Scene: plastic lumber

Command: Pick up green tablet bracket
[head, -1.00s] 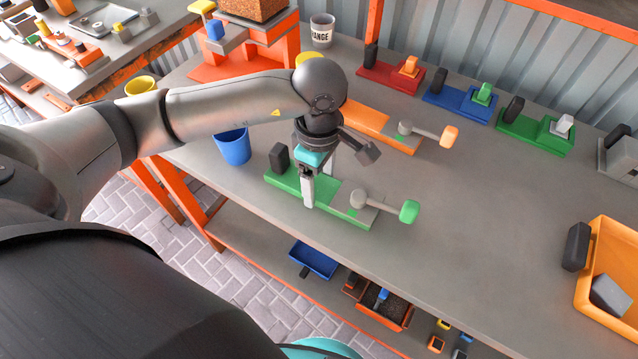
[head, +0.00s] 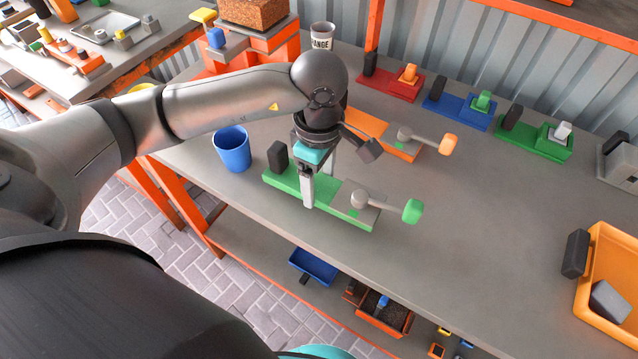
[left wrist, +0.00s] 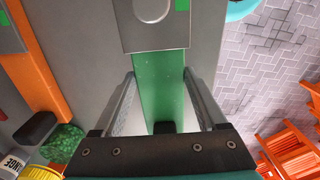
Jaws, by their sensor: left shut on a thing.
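The green tablet bracket (head: 286,185) is a long green bar with a dark upright block at its left end and a grey plate with a green-knobbed lever (head: 412,211) at its right. It is near the front edge of the workbench and looks level, apparently slightly above the top. My left gripper (head: 318,190) points down and is shut across the bar's middle. In the left wrist view, the green bar (left wrist: 159,85) runs between the two fingers, with the grey plate beyond them. My right gripper is not in view.
A blue cup (head: 232,150) stands left of the bracket. A similar orange bracket (head: 403,152) lies behind it. Red (head: 388,87), blue (head: 458,108) and green (head: 537,142) stands line the back. An orange tray (head: 603,282) is at right. The bench between is clear.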

